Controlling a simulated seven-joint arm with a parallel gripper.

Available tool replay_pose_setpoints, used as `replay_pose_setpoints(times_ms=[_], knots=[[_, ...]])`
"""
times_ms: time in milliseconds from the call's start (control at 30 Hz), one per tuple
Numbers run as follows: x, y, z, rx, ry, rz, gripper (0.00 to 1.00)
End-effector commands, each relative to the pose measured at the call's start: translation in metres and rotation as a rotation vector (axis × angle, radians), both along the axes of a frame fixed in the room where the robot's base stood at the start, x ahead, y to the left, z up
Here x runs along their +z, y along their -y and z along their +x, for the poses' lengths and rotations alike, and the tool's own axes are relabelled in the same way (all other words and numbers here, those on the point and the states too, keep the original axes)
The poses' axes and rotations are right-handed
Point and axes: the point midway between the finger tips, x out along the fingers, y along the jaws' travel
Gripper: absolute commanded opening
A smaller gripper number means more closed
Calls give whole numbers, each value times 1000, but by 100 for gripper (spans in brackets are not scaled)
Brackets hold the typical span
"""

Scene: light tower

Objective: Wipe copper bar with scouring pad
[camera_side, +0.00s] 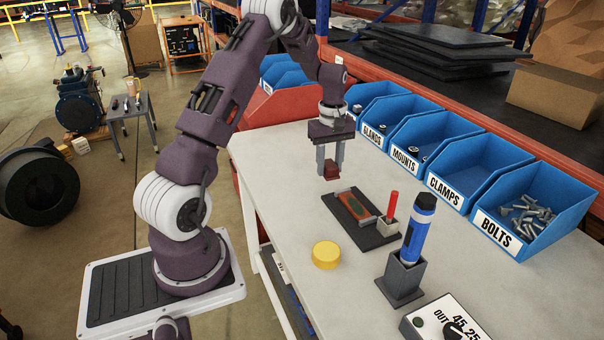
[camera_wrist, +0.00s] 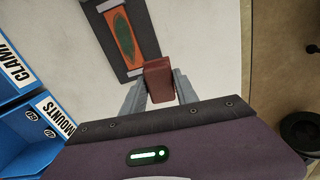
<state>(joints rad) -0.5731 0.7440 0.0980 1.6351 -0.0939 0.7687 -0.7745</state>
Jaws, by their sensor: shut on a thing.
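My gripper (camera_side: 329,170) is shut on a dark red scouring pad (camera_side: 328,172) and holds it above the white table, behind the dark holder plate. In the wrist view the pad (camera_wrist: 159,85) sits between the two grey fingers (camera_wrist: 159,92). The copper bar (camera_side: 367,208) is orange with a green patch and lies on the dark plate (camera_side: 375,238). In the wrist view the bar (camera_wrist: 107,22) lies beyond the pad, with a long green patch along its middle. The pad appears apart from the bar.
A blue cylinder (camera_side: 419,228) stands in a dark holder (camera_side: 401,280). A yellow disc (camera_side: 326,254) and a dial box (camera_side: 445,322) are nearer. Blue bins (camera_side: 470,180) line the back edge.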

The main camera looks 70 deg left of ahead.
Motion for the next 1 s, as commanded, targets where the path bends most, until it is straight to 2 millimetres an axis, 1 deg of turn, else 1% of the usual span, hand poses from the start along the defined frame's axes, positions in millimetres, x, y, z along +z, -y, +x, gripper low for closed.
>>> replay_pose_setpoints(times_ms=[33,100,167,233,467,1000], knots=[[0,3,18,-9,1,1,3],[1,7,36,-11,1,2,3],[2,10,46,-12,2,1,3],[2,12,51,-12,2,0,3],[-7,12,51,-11,1,-1,3],[-55,12,51,-12,0,-1,3]])
